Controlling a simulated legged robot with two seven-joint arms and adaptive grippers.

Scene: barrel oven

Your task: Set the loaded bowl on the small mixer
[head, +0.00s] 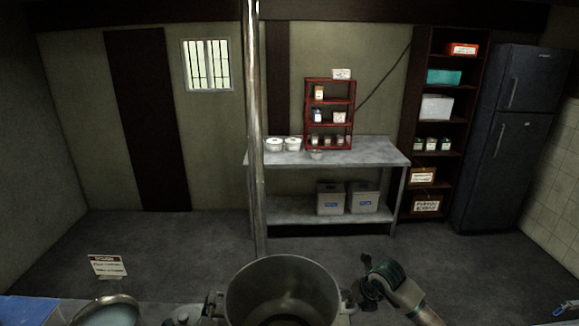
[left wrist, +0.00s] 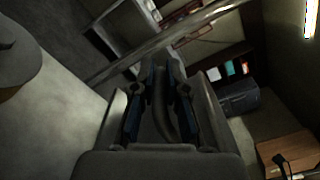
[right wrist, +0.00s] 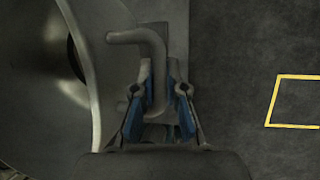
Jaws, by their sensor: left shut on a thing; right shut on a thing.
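A large metal bowl (head: 282,290), a deep pot with side handles, is at the bottom centre of the head view. Its inside looks dark, and I cannot make out the contents. My right gripper (right wrist: 158,98) is shut on the bowl's bent metal handle (right wrist: 153,48); the bowl wall shows at left in the right wrist view. My left gripper (left wrist: 158,88) is shut on a thin grey piece, seemingly the other handle. I cannot identify the small mixer with certainty.
A round metal rim (head: 108,312) and a small sign (head: 107,266) are at lower left. A vertical metal pole (head: 256,130) stands behind the bowl. A steel table (head: 375,153) with a red rack (head: 331,113) is at the back. Yellow floor marking (right wrist: 295,125) lies at right.

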